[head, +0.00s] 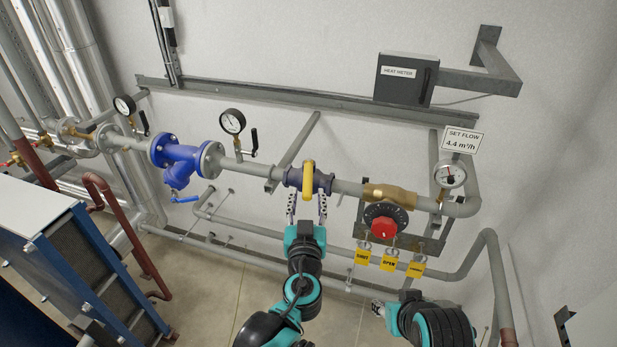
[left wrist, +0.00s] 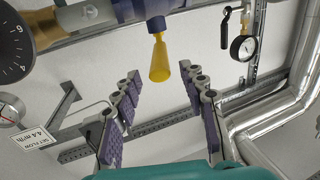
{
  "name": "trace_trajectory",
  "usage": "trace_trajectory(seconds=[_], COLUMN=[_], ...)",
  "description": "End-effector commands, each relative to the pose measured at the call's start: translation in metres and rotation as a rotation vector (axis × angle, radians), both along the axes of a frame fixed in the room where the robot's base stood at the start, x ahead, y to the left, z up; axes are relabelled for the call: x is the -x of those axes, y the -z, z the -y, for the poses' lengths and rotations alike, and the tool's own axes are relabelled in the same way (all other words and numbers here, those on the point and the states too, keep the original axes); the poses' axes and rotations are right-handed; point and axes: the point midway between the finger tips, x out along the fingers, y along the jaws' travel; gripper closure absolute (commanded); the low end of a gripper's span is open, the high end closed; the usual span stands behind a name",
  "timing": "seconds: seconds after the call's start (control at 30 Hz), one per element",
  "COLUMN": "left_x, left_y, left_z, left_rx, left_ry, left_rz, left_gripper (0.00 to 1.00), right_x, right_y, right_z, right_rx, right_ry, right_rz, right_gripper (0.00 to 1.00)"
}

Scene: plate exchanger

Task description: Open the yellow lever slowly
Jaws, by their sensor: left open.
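The yellow lever (head: 308,180) sits on a dark blue valve (head: 293,177) in the grey pipe. In the left wrist view the lever (left wrist: 160,60) stands out from the valve body, its wide end towards my fingers. My left gripper (head: 307,206) is open and empty just below the lever. In the left wrist view its fingertips (left wrist: 160,72) lie on either side of the lever's end; contact with it does not show. My right gripper (head: 379,309) is low in the head view, right of the left arm, and only partly seen, its jaws unclear.
A dial with a red knob (head: 383,228) and several yellow tags (head: 389,263) hang right of my left gripper. A blue strainer (head: 182,158) and gauges (head: 232,121) are left along the pipe. A lower grey pipe (head: 262,262) runs behind my left arm.

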Motion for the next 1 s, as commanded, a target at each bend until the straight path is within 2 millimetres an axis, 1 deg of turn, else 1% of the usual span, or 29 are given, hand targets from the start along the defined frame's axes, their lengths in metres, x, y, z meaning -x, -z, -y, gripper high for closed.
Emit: trace_trajectory(seconds=[0.2, 0.4, 0.57, 0.77, 0.8, 0.87, 0.9, 0.93, 0.97, 1.0], left_x=[-0.036, -0.063, -0.071, -0.071, -0.071, -0.071, -0.071, -0.071, -0.071, -0.071], left_y=[-0.001, -0.001, 0.000, 0.000, 0.000, 0.000, 0.000, 0.000, 0.000, 0.000], left_z=[0.000, 0.001, 0.002, 0.002, 0.002, 0.002, 0.002, 0.002, 0.002, 0.002], left_rx=[0.000, 0.000, 0.000, 0.000, 0.000, 0.000, 0.000, 0.000, 0.000, 0.000], left_ry=[-0.004, -0.003, -0.001, -0.001, -0.001, -0.001, -0.001, -0.001, -0.001, -0.001], left_rz=[0.000, 0.000, 0.000, 0.000, 0.000, 0.000, 0.000, 0.000, 0.000, 0.000], left_gripper=[0.58, 0.58, 0.58, 0.58, 0.60, 0.76, 0.87, 0.95, 1.00, 1.00], right_x=[0.000, 0.000, 0.000, 0.000, 0.000, 0.000, 0.000, 0.000, 0.000, 0.000], right_y=[-0.003, -0.006, -0.006, -0.006, -0.006, -0.006, -0.006, -0.006, -0.006, -0.006], right_z=[0.000, 0.000, 0.000, 0.000, 0.000, 0.000, 0.000, 0.000, 0.000, 0.000], right_rx=[0.000, 0.000, 0.000, 0.000, 0.000, 0.000, 0.000, 0.000, 0.000, 0.000], right_ry=[0.000, 0.000, 0.000, 0.000, 0.000, 0.000, 0.000, 0.000, 0.000, 0.000], right_rz=[0.000, 0.000, 0.000, 0.000, 0.000, 0.000, 0.000, 0.000, 0.000, 0.000], right_gripper=[0.60, 0.60, 0.60, 0.60, 0.60, 0.60, 0.60, 0.60, 0.60, 0.60])
